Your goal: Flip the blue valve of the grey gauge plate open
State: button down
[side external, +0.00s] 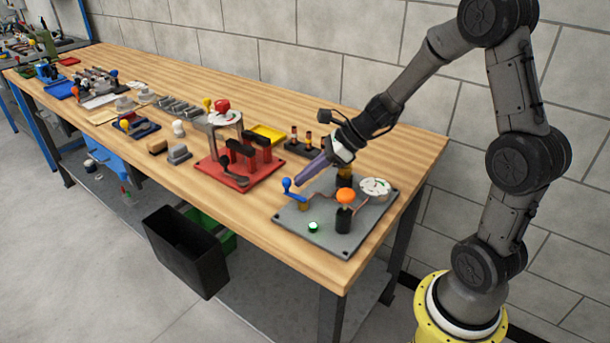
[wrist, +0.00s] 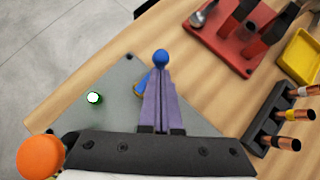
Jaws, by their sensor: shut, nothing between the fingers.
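The grey gauge plate (side external: 325,233) lies at the near right end of the wooden table. Its blue valve (side external: 287,185) stands at the plate's left edge, with a round blue knob on a lever above a brass body. My gripper (side external: 303,177) is shut and empty, its purple fingers slanting down just right of the blue knob. In the wrist view, the blue valve (wrist: 161,56) shows right at the tips of my gripper (wrist: 161,70), which hide part of its lever. I cannot tell whether they touch. A round white gauge (side external: 375,188) sits at the plate's back right.
On the plate are an orange knob (side external: 346,196) on a black post and a lit green lamp (side external: 313,227). A red plate (side external: 228,178) with dark parts, a yellow tray (side external: 267,135) and a dark rack with copper tubes (side external: 301,144) stand nearby.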

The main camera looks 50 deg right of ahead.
aim_at(293, 196)
jog(key=shift+w+a+n+g+y, duration=0.1)
jog(key=shift+w+n+g+y, duration=0.1)
jog(key=shift+n+g+y, duration=0.5)
dwell(0.3)
jog(key=shift+w+a+n+g+y, duration=0.1)
jog(key=shift+w+n+g+y, duration=0.15)
jog(key=shift+n, duration=0.85)
jog(key=n+g, duration=0.1)
jog(key=n+g+y, duration=0.1)
jog(key=n, duration=0.1)
jog(key=a+n+g, duration=0.1)
jog(key=shift+w, duration=0.25)
jog(key=n+g, duration=0.1)
jog(key=n, duration=0.1)
jog(key=n+g, duration=0.2)
jog(key=shift+w+a+y, duration=0.1)
jog(key=shift+a+y, duration=0.15)
jog(key=shift+a, duration=0.15)
jog(key=n+g, duration=0.1)
jog(key=n, duration=0.1)
jog(key=a+n+g+h, duration=0.1)
jog(key=n+g, duration=0.1)
jog(key=shift+s+d, duration=0.1)
jog(key=shift+s, duration=0.1)
jog(key=shift+s+d, duration=0.35)
jog(key=shift+s, duration=0.3)
jog(key=shift+d, duration=0.1)
